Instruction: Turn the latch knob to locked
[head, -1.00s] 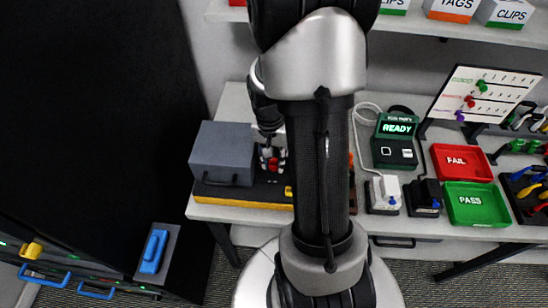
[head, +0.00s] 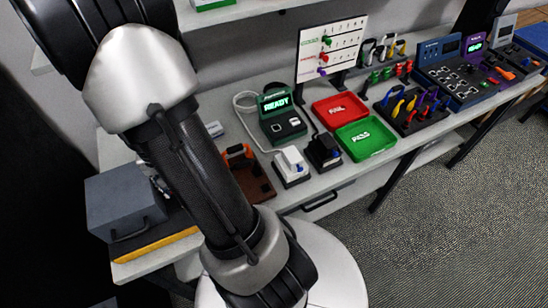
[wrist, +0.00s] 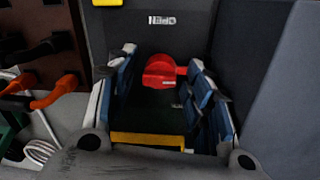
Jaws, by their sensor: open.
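The red latch knob (wrist: 160,70) is in the middle of the wrist view, on a dark panel. An upside-down label reading OPEN (wrist: 162,20) is beyond it. My gripper (wrist: 162,58) is open, with one blue-and-white finger on each side of the knob in the picture. I cannot tell whether the fingers reach down around the knob or touch it. A yellow strip (wrist: 147,139) lies nearer the camera. In the head view my arm hides the knob and my gripper.
A grey box (head: 125,203) stands at the bench's left end. Right of my arm are an orange-handled thing (head: 238,152), a READY tester (head: 280,115), a red FAIL tray (head: 340,109) and a green PASS tray (head: 366,137). A grey wall (wrist: 285,90) rises at right in the wrist view.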

